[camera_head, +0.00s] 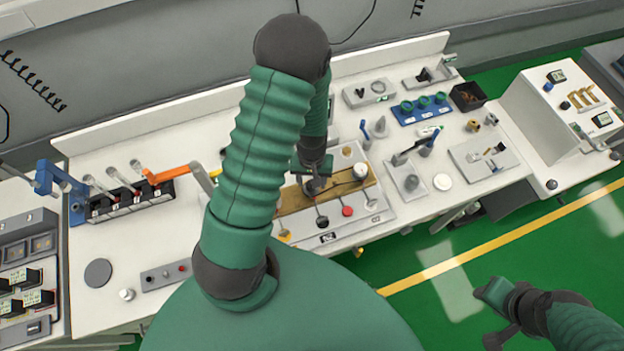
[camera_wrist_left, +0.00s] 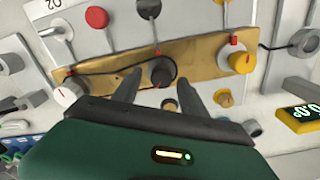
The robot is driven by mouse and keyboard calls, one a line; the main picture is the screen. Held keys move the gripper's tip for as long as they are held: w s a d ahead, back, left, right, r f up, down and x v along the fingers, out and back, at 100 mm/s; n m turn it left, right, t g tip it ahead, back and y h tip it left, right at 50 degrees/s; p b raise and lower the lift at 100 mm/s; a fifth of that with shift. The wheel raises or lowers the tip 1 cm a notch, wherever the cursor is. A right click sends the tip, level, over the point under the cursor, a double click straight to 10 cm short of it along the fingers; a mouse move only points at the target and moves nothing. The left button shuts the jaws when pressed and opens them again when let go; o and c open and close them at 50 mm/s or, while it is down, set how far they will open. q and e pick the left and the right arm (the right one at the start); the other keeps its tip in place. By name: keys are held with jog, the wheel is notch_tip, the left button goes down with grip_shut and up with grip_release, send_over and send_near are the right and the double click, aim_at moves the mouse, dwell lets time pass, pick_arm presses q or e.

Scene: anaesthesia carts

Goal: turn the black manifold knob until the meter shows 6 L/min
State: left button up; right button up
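The black manifold knob (camera_wrist_left: 162,72) sits mid-length on a brass manifold bar (camera_wrist_left: 110,67) between a white knob (camera_wrist_left: 66,92) and a yellow knob (camera_wrist_left: 240,61). My left gripper (camera_wrist_left: 160,80) is open, with one finger on each side of the black knob; I cannot tell whether they touch it. In the head view my left gripper (camera_head: 314,182) hangs over the brass bar (camera_head: 293,200) and mostly hides the black knob. A yellow-cased meter (camera_wrist_left: 300,118) has a green display that seems to read 0.0. My right gripper (camera_head: 500,310) is over the floor, away from the bench.
A red knob (camera_head: 347,211) and a black ball lever (camera_head: 322,222) stand on the panel close to the bar. Left are an orange handle (camera_head: 175,173) and a black valve block (camera_head: 130,200). Blue levers (camera_head: 379,127) stand right. The green floor (camera_head: 420,315) is open in front.

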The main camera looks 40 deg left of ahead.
pick_arm(q)
jog(key=shift+s, duration=0.1)
notch_tip(320, 180, up, 17)
notch_tip(320, 180, down, 17)
jog(key=n+b, duration=0.3)
jog(key=n, duration=0.1)
jog(key=shift+s+d+b, duration=0.1)
jog(key=shift+s+b, duration=0.05)
jog(key=shift+b, duration=0.15)
grip_shut()
dwell(0.7)
